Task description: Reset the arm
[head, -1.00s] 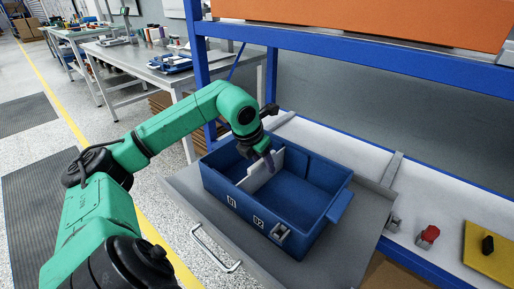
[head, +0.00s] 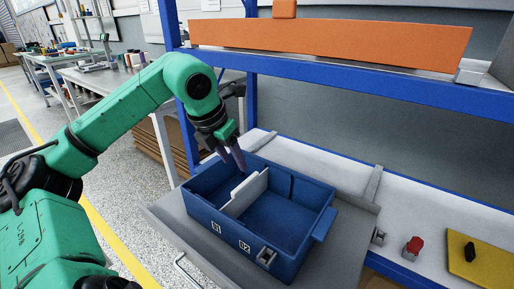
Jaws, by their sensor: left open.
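My left arm comes in from the left, its green links bent over the blue box. My left gripper (head: 233,160) points down, open and empty, above the back left part of the box. The blue open-topped box (head: 308,222) stands on a grey tray and has compartments marked 01 and 02. A white divider (head: 247,194) stands upright between the compartments. My right gripper is not in view.
The grey tray (head: 345,262) extends from the blue shelf rack. On the white shelf to the right are a red knob-like part (head: 413,246) and a yellow plate (head: 487,268) with a black piece (head: 469,252). An orange beam (head: 330,42) lies above.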

